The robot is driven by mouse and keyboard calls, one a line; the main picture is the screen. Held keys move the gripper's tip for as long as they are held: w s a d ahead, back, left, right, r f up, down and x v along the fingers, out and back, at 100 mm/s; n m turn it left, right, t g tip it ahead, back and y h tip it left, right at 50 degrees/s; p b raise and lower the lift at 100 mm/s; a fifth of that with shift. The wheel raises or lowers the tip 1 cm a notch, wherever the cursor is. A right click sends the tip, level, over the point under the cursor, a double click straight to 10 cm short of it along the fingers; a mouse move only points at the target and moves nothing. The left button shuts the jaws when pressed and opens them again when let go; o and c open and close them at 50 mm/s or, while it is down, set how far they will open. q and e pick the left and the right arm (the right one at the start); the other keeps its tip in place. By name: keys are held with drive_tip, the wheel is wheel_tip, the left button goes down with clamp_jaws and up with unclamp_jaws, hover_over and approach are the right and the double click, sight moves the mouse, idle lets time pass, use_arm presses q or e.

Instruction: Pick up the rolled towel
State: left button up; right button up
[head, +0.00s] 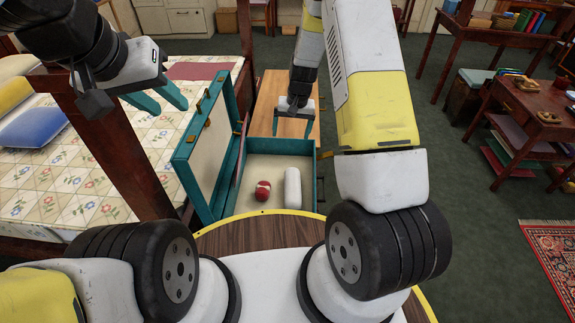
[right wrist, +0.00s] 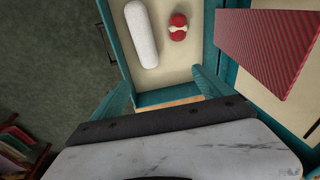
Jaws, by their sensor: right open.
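The rolled towel (head: 292,187) is a white roll lying in an open teal case (head: 317,185). In the right wrist view the towel (right wrist: 141,33) is near the top, beyond my fingers. My right gripper (head: 294,127) is open and empty, above the far end of the case and apart from the towel. Its two teal fingers (right wrist: 158,82) are spread wide in the right wrist view. My left gripper (head: 172,108) is open and empty, high at the left over the bed side.
The raised lid (head: 207,155) stands along the case's left side. A red striped panel (right wrist: 270,45) rises at the right in the wrist view. A bed post (head: 110,150) stands at the left.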

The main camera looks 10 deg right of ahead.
sight(293, 184)
drive_tip(key=shift+g+h, duration=0.7)
drive_tip(key=f, duration=0.9)
drive_tip(key=s+f, duration=0.1)
drive_tip(key=f, duration=1.9)
drive_tip(key=shift+s+d, duration=0.35)
drive_tip(key=c, duration=1.7)
drive_tip(key=shift+r, duration=0.1)
